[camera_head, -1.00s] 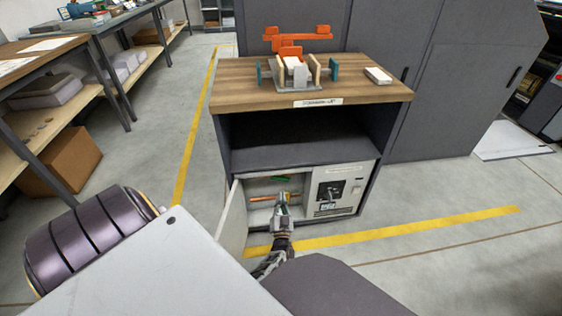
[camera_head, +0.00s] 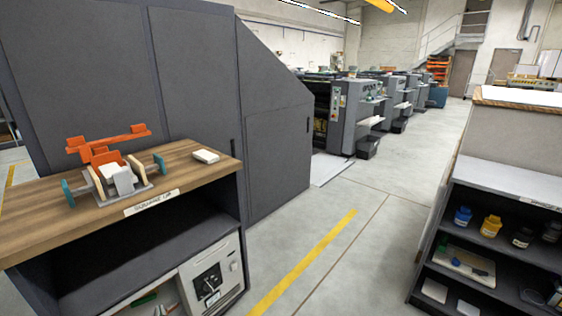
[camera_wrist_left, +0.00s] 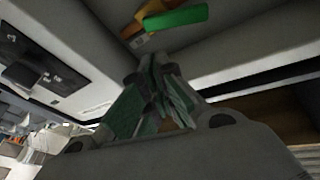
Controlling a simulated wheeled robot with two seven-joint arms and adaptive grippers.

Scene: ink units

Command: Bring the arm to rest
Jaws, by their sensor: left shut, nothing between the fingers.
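My left gripper (camera_wrist_left: 153,82) shows in the left wrist view, its green-padded fingers brought together at the tips with nothing between them. It is at the open lower compartment of the wooden-topped cabinet. A green item (camera_wrist_left: 172,19) and an orange item (camera_wrist_left: 148,12) lie beyond the fingertips, apart from them. In the head view the cabinet (camera_head: 190,205) stands at left, and the compartment with a green item (camera_head: 146,299) is cut by the bottom edge; I cannot make out the gripper there. My right gripper is in neither view.
An orange and wood fixture (camera_head: 118,180) and a small white block (camera_head: 206,156) sit on the cabinet top. A control panel (camera_head: 208,282) is beside the compartment. A dark shelf unit (camera_head: 500,225) with ink bottles stands at right. Grey floor (camera_head: 345,215) between them is clear.

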